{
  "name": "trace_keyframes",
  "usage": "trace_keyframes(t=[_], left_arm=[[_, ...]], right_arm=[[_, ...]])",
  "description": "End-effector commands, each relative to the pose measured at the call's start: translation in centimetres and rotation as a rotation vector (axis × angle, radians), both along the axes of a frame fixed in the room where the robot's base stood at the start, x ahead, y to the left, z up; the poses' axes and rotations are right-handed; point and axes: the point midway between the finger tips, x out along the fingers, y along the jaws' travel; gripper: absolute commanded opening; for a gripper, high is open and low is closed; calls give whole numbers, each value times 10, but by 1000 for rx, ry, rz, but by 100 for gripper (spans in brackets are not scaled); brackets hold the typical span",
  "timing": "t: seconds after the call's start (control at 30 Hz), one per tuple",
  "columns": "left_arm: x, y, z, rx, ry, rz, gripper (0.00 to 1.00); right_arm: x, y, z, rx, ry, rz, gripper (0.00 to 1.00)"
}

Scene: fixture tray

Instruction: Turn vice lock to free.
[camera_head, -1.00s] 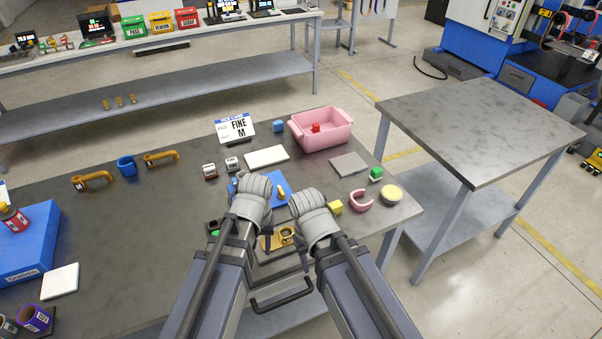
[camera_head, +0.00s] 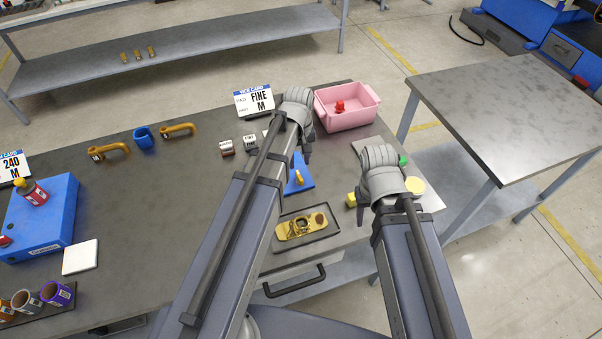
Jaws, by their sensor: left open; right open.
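A blue fixture (camera_head: 302,186) with a small yellow lever (camera_head: 298,177) on it sits near the right end of the table; I take it for the vice and its lock. The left arm covers part of it. My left gripper (camera_head: 307,155) is open just behind the lever, apart from it as far as I can tell. My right gripper (camera_head: 362,214) is open near the table's right edge, in front of a yellow block (camera_head: 351,199). Nothing shows between the fingers of either.
A yellow plate (camera_head: 297,227) lies in a dark tray (camera_head: 332,233) at the front edge. A pink bin (camera_head: 366,116) with a red piece stands at the back right.

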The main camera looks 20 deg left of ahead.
Motion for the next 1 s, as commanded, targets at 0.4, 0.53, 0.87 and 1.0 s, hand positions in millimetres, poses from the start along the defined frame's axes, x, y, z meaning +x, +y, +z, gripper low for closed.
trace_keyframes(t=[0.4, 0.53, 0.87, 1.0], left_arm=[[0, 0, -55, 0, 0, -2, 45], [0, 0, -66, 0, 0, -2, 45], [0, 0, -69, 0, 0, -2, 45], [0, 0, -69, 0, 0, -2, 35]], right_arm=[[0, 0, -55, 0, 0, -2, 50], [0, 0, -67, 0, 0, -2, 50], [0, 0, -69, 0, 0, -2, 50], [0, 0, -69, 0, 0, -1, 50]])
